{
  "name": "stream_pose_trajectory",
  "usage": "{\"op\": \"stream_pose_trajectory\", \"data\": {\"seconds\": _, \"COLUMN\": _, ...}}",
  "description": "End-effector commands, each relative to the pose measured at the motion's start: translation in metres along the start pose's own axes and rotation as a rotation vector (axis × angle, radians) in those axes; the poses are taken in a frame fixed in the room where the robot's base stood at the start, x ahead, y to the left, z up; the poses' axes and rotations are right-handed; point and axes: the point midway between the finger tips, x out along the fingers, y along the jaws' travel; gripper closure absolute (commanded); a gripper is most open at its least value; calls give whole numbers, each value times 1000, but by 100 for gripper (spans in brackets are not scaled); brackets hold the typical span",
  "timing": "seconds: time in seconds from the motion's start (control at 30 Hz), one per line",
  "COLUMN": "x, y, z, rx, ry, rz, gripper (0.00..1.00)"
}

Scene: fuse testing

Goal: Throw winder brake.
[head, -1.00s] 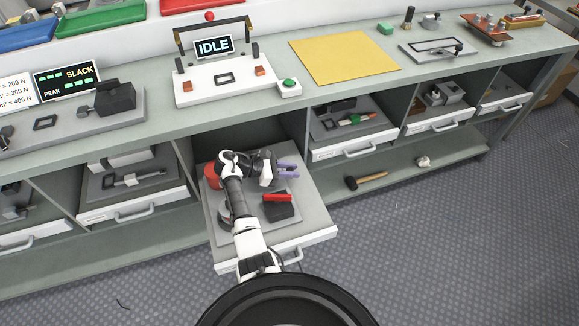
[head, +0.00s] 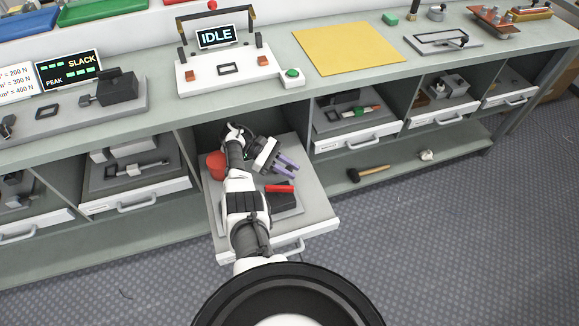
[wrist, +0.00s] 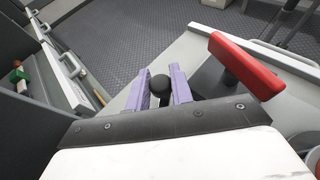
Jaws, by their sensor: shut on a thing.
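The pulled-out drawer (head: 318,208) holds a winder unit with a red round part (head: 215,165) and a dark block carrying a red bar handle (head: 279,188). The red handle also shows large at the upper right of the wrist view (wrist: 247,66). My gripper (head: 285,167), with purple fingers, is over the drawer just behind the red handle and apart from it. In the wrist view, its fingers (wrist: 161,90) are shut on a black ball knob (wrist: 160,84). What the knob is fixed to is hidden, and I cannot tell which part is the brake.
The bench above carries an IDLE display (head: 216,37), a green button (head: 292,73) and a yellow mat (head: 345,48). Neighbouring drawers stand left and right, one with a handle (head: 370,143). A mallet (head: 368,173) lies on the lower shelf. Open floor lies to the right.

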Motion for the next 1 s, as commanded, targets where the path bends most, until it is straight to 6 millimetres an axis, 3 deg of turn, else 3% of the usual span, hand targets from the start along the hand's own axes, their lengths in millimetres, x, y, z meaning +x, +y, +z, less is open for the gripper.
{"op": "stream_pose_trajectory", "data": {"seconds": 1.0, "x": -1, "y": -4, "z": -2, "rx": 27, "ry": 1, "rz": -72, "gripper": 100}}
